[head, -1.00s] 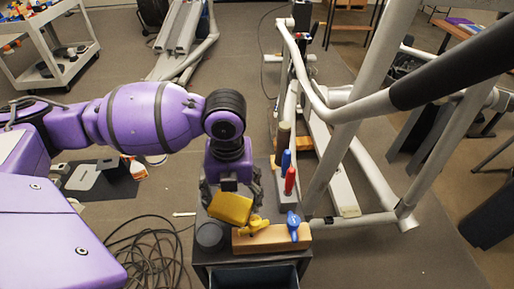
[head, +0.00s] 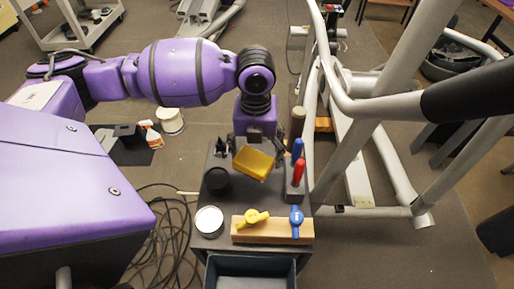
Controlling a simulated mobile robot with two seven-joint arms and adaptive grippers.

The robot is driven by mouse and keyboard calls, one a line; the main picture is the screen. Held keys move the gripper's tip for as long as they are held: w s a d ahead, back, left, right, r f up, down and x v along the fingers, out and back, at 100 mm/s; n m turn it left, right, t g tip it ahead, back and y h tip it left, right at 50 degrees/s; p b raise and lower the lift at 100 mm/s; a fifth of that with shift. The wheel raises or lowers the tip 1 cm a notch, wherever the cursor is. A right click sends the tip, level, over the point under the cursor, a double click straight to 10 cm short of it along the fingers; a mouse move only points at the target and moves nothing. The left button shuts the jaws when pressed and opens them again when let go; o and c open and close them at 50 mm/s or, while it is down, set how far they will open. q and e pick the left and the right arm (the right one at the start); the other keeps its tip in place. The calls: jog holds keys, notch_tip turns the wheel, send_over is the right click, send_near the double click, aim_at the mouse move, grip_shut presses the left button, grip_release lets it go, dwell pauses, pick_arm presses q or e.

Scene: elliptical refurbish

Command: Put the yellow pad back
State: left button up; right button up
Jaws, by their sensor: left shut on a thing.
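The yellow pad (head: 254,163) is a small block held tilted in my left gripper (head: 252,150). The gripper points down over the far part of a small dark cart top, with dark fingers on both sides of the pad. The pad is in the air, behind the wooden block (head: 272,231) and left of the red-handled tool (head: 299,172). I cannot tell how high it is above the cart top. My right gripper is not in view.
The wooden block carries a yellow knob (head: 252,218) and a blue knob (head: 296,220). A black cup (head: 217,180) and a white-topped can (head: 209,221) stand at the left. A blue-handled tool (head: 297,149) is nearby. A grey bin (head: 251,272) is in front; the elliptical frame (head: 372,130) rises right.

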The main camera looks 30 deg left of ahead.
pick_arm(q)
jog(key=w+a+f, duration=0.1)
jog(key=w+f, duration=0.1)
jog(key=w+a+f, duration=0.1)
jog(key=w+f, duration=0.1)
jog(key=w, duration=0.1)
jog(key=w+a+f, duration=0.2)
jog(key=f, duration=0.1)
jog(key=shift+w+b, duration=0.3)
jog(key=shift+w+a+f, duration=0.1)
jog(key=shift+w+f, duration=0.05)
jog(key=shift+f, duration=0.75)
jog(key=shift+w+a+f, duration=0.1)
jog(key=shift+w+f, duration=0.05)
jog(key=shift+f, duration=0.7)
jog(key=o, duration=1.4)
jog(key=shift+f, duration=0.3)
notch_tip(320, 180, up, 8)
jog(key=shift+w, duration=0.2)
